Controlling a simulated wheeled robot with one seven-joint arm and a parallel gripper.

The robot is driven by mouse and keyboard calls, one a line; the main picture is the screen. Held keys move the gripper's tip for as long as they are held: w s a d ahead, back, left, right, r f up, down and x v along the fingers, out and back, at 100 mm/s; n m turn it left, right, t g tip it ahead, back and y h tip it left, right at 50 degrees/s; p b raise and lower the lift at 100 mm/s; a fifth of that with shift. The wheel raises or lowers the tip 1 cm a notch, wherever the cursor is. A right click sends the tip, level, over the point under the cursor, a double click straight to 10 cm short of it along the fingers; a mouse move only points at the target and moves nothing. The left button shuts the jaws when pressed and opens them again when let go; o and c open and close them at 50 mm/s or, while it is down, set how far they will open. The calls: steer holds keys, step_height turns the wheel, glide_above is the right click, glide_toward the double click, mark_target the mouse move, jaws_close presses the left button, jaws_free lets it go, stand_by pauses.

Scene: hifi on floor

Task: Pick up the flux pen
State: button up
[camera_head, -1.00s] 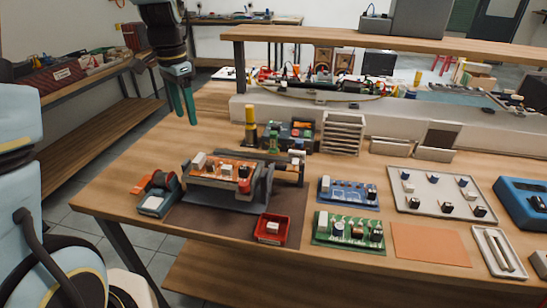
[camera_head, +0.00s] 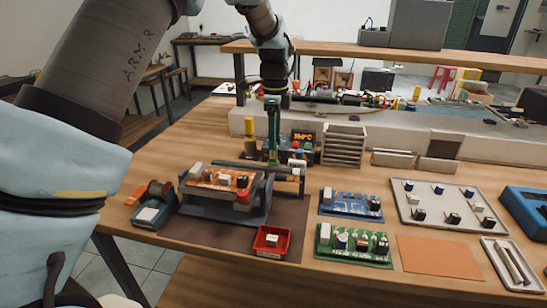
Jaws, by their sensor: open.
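My gripper (camera_head: 272,158) has green fingers pointing down behind the board holder, in front of the small soldering station. It is open, and I see nothing between its fingers. I cannot tell for sure which thing is the flux pen. An upright yellow-topped piece (camera_head: 249,127) stands just left of my gripper, apart from it as far as I can see; its lower end is partly hidden. Slim grey rods (camera_head: 513,263) lie in a light tray at the lower right, far from my gripper.
The board holder (camera_head: 225,205) with an orange circuit board stands in front of my gripper. The soldering station (camera_head: 302,143) and a slatted rack (camera_head: 344,146) are close on its right. A red bin (camera_head: 271,243), blue board (camera_head: 350,203) and green board (camera_head: 352,245) lie nearer. A shelf runs behind.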

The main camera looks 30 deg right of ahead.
mark_target(273, 160)
steer(key=f+p, duration=0.1)
steer(key=f, duration=0.4)
steer(key=shift+a+p, duration=0.2)
steer(key=shift+p, duration=0.15)
steer(key=shift+c, duration=0.4)
jaws_close()
